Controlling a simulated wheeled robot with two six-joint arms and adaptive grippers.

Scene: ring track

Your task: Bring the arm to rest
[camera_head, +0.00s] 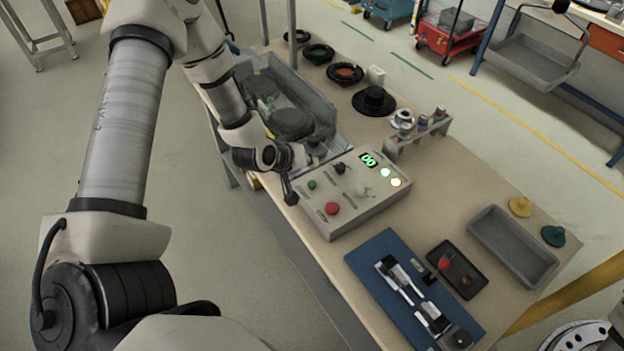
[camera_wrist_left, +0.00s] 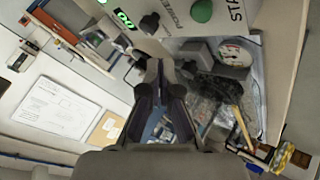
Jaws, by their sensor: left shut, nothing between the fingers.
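My left arm comes in from the left in the head view, and its gripper (camera_head: 314,150) is at the far left corner of the grey control box (camera_head: 362,209), over the table edge of the grey bin (camera_head: 318,104). In the left wrist view the dark fingers (camera_wrist_left: 164,85) are together with nothing between them. The box shows a lit green display (camera_head: 368,159), a green button (camera_head: 312,184), a red button (camera_head: 332,208) and two lit lamps. Whether the gripper touches the box cannot be told.
The bin holds dark parts. Black rings (camera_head: 345,74) and a small rack (camera_head: 418,134) stand behind the box. A blue mat (camera_head: 371,251) with tools, a dark tray (camera_head: 470,262) and a grey tray (camera_head: 528,258) lie nearer. Open floor is left of the table.

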